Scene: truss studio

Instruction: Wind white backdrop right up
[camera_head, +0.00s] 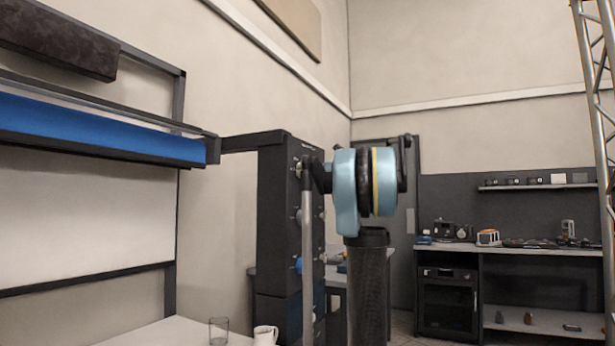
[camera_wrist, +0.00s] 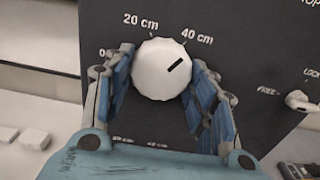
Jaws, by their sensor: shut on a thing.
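In the wrist view, my gripper (camera_wrist: 160,68) is shut on a white faceted knob (camera_wrist: 158,72) on a dark panel, with a blue finger pad on each side. The knob's black mark points to the upper right, close to the "40 cm" label; "20 cm" and "0" stand further left. A white lever (camera_wrist: 298,100) sits at the right by the words "FREE" and "LOCK"; its setting is unclear. In the head view, a white sheet (camera_head: 85,220), which looks like the backdrop, hangs below a blue roll (camera_head: 90,125). My arm hides the gripper there.
A dark roll (camera_head: 55,35) is mounted above the blue one. A metal truss (camera_head: 597,90) rises at the right.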

